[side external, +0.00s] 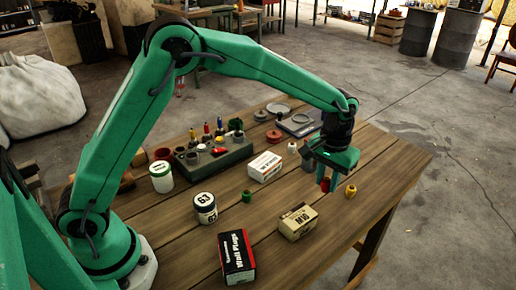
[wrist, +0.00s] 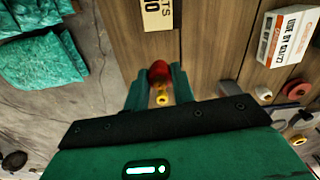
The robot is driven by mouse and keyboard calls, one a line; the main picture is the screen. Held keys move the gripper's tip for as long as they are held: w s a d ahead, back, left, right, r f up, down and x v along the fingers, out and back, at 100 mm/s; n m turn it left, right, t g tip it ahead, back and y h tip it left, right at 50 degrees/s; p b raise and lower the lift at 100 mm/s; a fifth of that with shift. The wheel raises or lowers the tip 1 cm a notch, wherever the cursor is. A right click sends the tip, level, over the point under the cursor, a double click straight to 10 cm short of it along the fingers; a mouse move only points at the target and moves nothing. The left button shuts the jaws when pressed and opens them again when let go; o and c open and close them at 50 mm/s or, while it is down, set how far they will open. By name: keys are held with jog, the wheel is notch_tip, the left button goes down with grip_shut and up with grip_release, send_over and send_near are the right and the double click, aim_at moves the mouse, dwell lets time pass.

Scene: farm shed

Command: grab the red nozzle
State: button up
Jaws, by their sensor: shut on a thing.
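The red nozzle (side external: 325,185) is between the fingertips of my gripper (side external: 328,180), over the right part of the wooden table. In the wrist view my gripper (wrist: 159,77) is shut on the red nozzle (wrist: 159,70), one green finger on each side of it. The fingers hide part of the nozzle in the side view. I cannot tell whether it touches the table or hangs just above it. A yellow nozzle (side external: 350,191) stands apart, just right of my gripper; it also shows in the wrist view (wrist: 162,99) between the fingers, beyond the red one.
A white nozzle (side external: 292,147), a white box (side external: 265,167) and a green nozzle (side external: 247,196) stand to the left. The table's right end (side external: 405,158) is clear up to its edge.

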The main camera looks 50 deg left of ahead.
jog(key=shift+s+d+r, duration=0.7)
jog(key=shift+s+d, duration=0.05)
jog(key=shift+d, duration=0.15)
